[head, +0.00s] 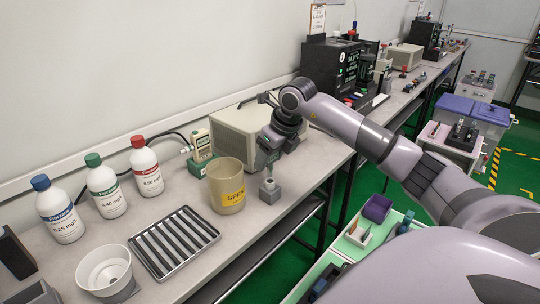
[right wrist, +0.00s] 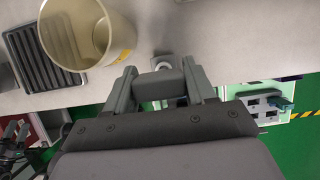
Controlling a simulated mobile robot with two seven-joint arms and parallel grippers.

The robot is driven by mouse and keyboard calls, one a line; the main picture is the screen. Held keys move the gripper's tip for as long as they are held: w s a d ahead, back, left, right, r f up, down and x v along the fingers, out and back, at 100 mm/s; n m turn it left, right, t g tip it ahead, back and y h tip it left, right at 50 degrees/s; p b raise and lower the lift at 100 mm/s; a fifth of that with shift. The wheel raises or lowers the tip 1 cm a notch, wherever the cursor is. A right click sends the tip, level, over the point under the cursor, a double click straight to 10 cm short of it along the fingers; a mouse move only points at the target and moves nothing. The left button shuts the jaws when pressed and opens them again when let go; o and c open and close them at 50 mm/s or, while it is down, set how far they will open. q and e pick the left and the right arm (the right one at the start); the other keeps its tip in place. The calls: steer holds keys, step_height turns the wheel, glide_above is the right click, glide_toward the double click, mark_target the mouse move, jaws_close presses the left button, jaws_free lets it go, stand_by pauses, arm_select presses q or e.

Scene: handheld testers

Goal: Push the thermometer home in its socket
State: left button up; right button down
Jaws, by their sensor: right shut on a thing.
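My right gripper (head: 268,152) is over the bench near its front edge, pointing down. In the right wrist view its two grey fingers (right wrist: 160,84) are closed on a grey block-like piece (right wrist: 158,90), which looks like the thermometer's head. A small grey socket block (head: 269,191) stands on the bench directly below the gripper. Part of it shows beyond the fingertips in the wrist view (right wrist: 166,64). The fingers hide most of the thermometer, and I cannot tell how deep it sits in the socket. My left gripper is not in view.
A clear yellowish beaker (head: 226,188) stands just left of the socket. A green-based handheld tester (head: 202,160) and a beige box (head: 240,133) are behind. A ribbed tray (head: 174,241) and several capped bottles (head: 104,192) are further left. The bench edge is close in front.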

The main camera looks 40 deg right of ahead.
arm_select(q)
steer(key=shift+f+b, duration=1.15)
steer(key=shift+b, duration=0.1)
arm_select(e)
steer(key=shift+f, duration=1.85)
steer(key=shift+c, duration=1.5)
jaws_free()
steer(key=shift+r, duration=0.2)
steer(key=v, duration=0.5)
steer(key=shift+s+r, duration=0.1)
steer(key=shift+r, duration=0.2)
steer(key=shift+s+r, duration=0.3)
steer(key=shift+r, duration=0.25)
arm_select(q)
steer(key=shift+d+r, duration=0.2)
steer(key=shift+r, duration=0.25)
